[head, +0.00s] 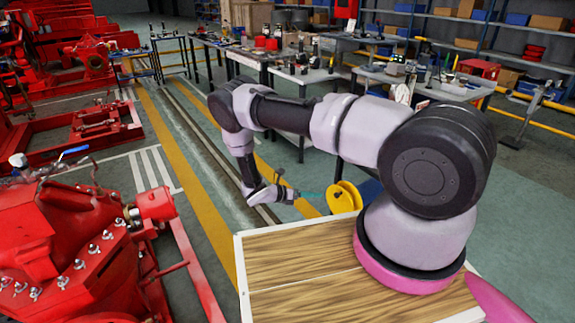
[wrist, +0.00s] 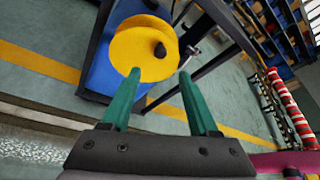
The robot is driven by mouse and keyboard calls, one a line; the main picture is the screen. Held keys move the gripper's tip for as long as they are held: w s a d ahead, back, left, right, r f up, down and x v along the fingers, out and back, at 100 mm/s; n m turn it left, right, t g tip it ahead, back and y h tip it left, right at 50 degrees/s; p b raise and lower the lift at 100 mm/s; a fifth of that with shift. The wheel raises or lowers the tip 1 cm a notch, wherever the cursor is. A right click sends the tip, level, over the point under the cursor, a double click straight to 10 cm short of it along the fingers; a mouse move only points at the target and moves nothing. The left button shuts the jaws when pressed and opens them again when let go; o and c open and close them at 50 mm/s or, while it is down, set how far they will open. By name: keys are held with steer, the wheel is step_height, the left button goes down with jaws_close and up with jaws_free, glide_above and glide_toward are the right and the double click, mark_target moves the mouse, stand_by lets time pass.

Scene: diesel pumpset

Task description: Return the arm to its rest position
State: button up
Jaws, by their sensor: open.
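My arm is bent out to the left over the open floor in the head view. My gripper (head: 316,194) hangs at its end, beyond the wooden top that the arm's base stands on. In the wrist view, its two green fingers (wrist: 159,73) are spread apart with nothing between them. A yellow round piece (wrist: 145,48) with a dark knob shows past the fingertips, and whether they touch it I cannot tell. It also shows in the head view (head: 343,198), just right of the fingers.
Red pump machinery (head: 70,250) stands at the left. Workbenches (head: 310,75) with tools and parts run along the back, with shelves (head: 480,25) behind. A blue surface (wrist: 105,70) lies behind the yellow piece. The floor strip with yellow lines (head: 195,205) is clear.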

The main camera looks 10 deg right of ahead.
step_height(320, 180, up, 37)
steer(key=s+a+m+g+y, duration=0.25)
steer(key=m+y, duration=0.65)
steer(key=m, duration=0.7)
steer(key=s+r+m+t+y, duration=0.1)
steer(key=s+r+m+y, duration=0.1)
steer(key=s+r+m, duration=0.45)
steer(key=s+r+m+t+y, duration=0.1)
steer(key=s+r+t+y, duration=0.15)
steer(key=r, duration=0.75)
steer(key=s+a+r+m+t+y, duration=0.1)
steer(key=s+r+m+t, duration=0.1)
steer(key=s, duration=0.5)
steer(key=s+r+m+t+y, duration=0.1)
steer(key=s+r+m+t, duration=0.1)
steer(key=s+r+m, duration=0.2)
steer(key=s+r, duration=0.2)
steer(key=s, duration=0.1)
steer(key=shift+s+a+r+m, duration=0.2)
steer(key=shift+a+r+m, duration=0.15)
steer(key=shift+a, duration=0.05)
steer(key=shift+y, duration=0.25)
